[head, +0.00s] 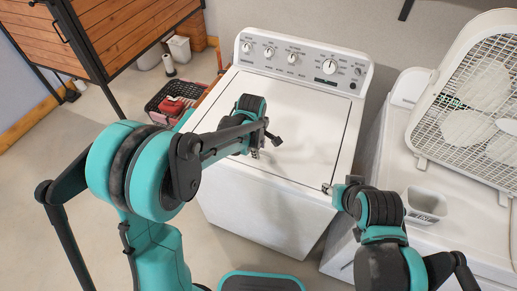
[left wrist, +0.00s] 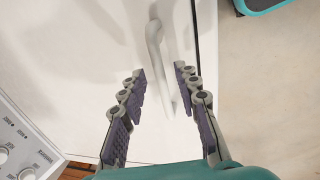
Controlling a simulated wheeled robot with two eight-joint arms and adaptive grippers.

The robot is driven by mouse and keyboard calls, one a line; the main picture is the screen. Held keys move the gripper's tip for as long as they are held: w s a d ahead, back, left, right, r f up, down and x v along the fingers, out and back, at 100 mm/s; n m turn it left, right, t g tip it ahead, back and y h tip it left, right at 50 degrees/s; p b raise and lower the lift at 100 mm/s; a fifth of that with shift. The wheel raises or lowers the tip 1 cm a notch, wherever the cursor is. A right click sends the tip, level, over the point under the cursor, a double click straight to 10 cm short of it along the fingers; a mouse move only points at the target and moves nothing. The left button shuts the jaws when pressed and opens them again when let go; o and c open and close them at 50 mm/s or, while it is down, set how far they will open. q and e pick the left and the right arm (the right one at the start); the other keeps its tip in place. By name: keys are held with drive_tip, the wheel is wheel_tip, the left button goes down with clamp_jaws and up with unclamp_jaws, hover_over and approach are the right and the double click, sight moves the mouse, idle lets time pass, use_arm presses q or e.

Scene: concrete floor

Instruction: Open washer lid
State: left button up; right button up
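The white washer (head: 285,165) stands in the middle of the head view, with its lid (head: 308,130) lying flat and shut. My left gripper (head: 266,144) is over the left part of the lid. In the left wrist view, my left gripper (left wrist: 160,100) has its fingers apart with nothing held. A pale curved shape (left wrist: 155,45), like a handle or lip, lies beyond and between the fingertips; I cannot tell if they touch it. My right gripper (head: 332,189) is by the washer's front right corner, small and partly hidden, its opening unclear.
The control panel (head: 302,62) with its knobs runs along the washer's back. A second white appliance (head: 435,225) stands close on the right, with a box fan (head: 470,110) on it. A dark basket (head: 172,100) with red items and a wooden cabinet (head: 120,35) are at the left.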

use_arm(q)
clamp_jaws()
drive_tip(key=shift+r, duration=0.15)
drive_tip(key=w+d+r+p, duration=0.1)
drive_tip(key=w+r+p, duration=0.2)
drive_tip(key=r+p, duration=0.2)
drive_tip(key=w+d+r+p, duration=0.1)
drive_tip(key=w+r+p, duration=0.3)
drive_tip(key=r, duration=0.8)
drive_tip(key=w+d+r+g+p, duration=0.1)
drive_tip(key=w+r+p, duration=0.3)
drive_tip(key=r, duration=0.5)
drive_tip(key=shift+d+p, duration=0.35)
drive_tip(key=shift+p, duration=1)
